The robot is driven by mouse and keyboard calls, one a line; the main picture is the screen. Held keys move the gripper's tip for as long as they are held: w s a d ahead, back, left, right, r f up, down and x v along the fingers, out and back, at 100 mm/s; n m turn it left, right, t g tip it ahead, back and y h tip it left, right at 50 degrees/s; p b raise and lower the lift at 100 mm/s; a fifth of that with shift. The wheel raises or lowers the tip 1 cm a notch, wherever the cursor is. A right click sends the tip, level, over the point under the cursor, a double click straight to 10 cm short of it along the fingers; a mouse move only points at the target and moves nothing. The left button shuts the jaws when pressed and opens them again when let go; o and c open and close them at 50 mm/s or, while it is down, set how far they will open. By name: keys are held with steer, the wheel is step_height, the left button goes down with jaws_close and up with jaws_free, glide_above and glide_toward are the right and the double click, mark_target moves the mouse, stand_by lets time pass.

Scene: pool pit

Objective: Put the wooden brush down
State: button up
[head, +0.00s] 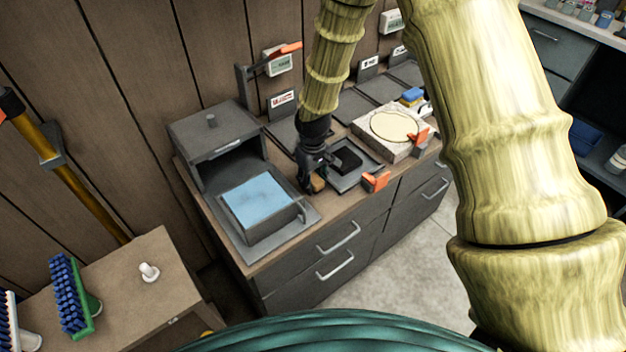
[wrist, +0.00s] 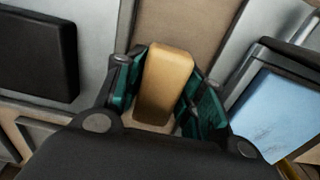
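The wooden brush is a tan, rounded block (wrist: 165,82) in the middle of the wrist view. My gripper (wrist: 160,98) has one green-padded finger on each side of it and is shut on it. In the head view the gripper (head: 311,178) points down over the front part of the counter, between the box with the blue top and the grey tray. Only a small tan part of the brush (head: 319,185) shows there, low at the fingertips. I cannot tell whether its underside touches the counter. Any bristles are hidden.
The blue-topped box (head: 254,210) stands left of the gripper; a grey tray (head: 352,177) with a black block (head: 347,160) lies right. An orange clamp (head: 376,181) sits at the counter's front edge. A pale slab (head: 374,141) lies farther right. Bare wood counter (head: 333,203) shows below the gripper.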

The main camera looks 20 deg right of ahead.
mark_target(314, 177)
steer(key=shift+s+f, duration=0.1)
stand_by(0.4)
steer(key=shift+r, duration=0.55)
step_height(314, 177, up, 12)
steer(key=b, duration=0.1)
steer(key=shift+f+b, duration=0.25)
steer(key=shift+b, duration=0.1)
steer(key=shift+d, duration=0.1)
